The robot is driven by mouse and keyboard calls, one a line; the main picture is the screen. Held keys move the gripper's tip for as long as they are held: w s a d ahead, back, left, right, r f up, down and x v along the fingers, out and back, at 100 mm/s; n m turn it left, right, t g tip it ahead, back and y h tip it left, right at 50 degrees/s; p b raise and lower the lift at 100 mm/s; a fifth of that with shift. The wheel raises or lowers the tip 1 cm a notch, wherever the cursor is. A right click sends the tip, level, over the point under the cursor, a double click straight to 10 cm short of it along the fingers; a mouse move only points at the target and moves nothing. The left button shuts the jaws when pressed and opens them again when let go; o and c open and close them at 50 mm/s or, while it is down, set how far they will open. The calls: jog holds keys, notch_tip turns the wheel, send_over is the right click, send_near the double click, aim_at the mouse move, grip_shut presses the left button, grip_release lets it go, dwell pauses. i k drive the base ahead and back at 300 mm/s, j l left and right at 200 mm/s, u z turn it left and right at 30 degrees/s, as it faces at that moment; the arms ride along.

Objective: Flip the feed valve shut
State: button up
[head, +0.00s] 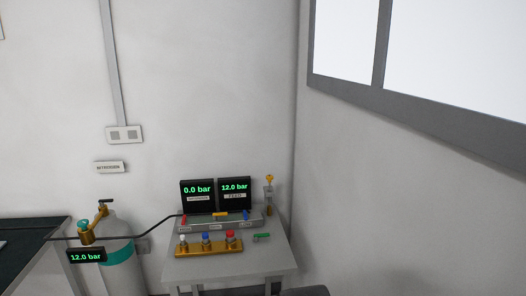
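A grey manifold block (206,226) sits on the small grey table, with small labels too blurred to read. It carries a red handle (184,219) at left, a yellow handle (221,214) in the middle and a blue handle (246,215) at right. I cannot tell from the labels which one is the feed valve, or whether each is open or shut. Behind it, the left display (197,196) reads 0.0 bar and the right display (234,193), with a plate that seems to say FEED, reads 12.0 bar. My gripper is not in view.
A brass tray (209,248) with white, blue and red-topped parts stands on the table (268,273), beside a green item (262,237). A gas cylinder (117,225) with a 12.0 bar gauge (86,256) and black hose stands left. A dark bench (30,243) is at far left.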

aim_at(256, 236)
jog(key=j+z, duration=0.1)
jog(key=i+j+u, duration=0.15)
jog(key=i, duration=0.3)
jog(key=i+j+u, duration=0.2)
jog(key=i, duration=0.25)
